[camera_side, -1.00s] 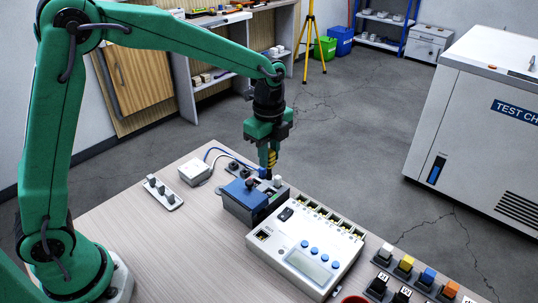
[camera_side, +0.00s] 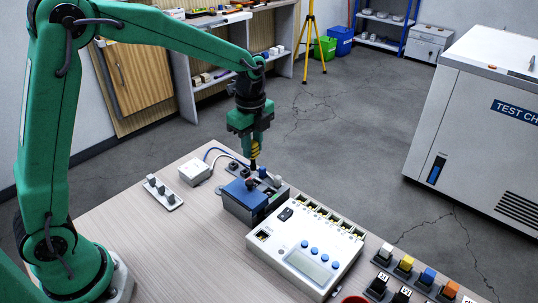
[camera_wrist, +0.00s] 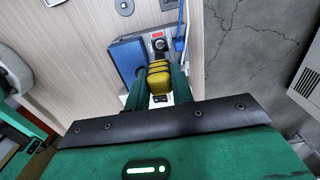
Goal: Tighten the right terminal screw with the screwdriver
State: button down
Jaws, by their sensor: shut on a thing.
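My gripper (camera_side: 254,141) is shut on the screwdriver (camera_side: 255,149), which has a yellow and black handle. The screwdriver points down, close above the back part of the blue-topped terminal block (camera_side: 243,194). In the wrist view the yellow handle (camera_wrist: 159,82) sits between my two green fingers, with the block's blue top (camera_wrist: 127,60) to its left. The handle hides the screwdriver's tip there, and I cannot tell whether the tip touches anything. The right terminal screw is too small or hidden to pick out.
A white meter (camera_side: 305,255) with blue buttons stands right of the block. A white box (camera_side: 195,172) with wires and a strip of small knobs (camera_side: 160,193) lie to the left. Coloured plugs (camera_side: 405,262) line the right edge. The table's left front is clear.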

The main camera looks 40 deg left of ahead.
aim_at(253, 164)
jog(key=shift+f, duration=0.25)
jog(key=shift+f, duration=1.6)
jog(key=shift+f, duration=1.05)
dwell(2.8)
jog(key=m, duration=1.2)
dwell(0.6)
jog(key=c, duration=1.1)
grip_release()
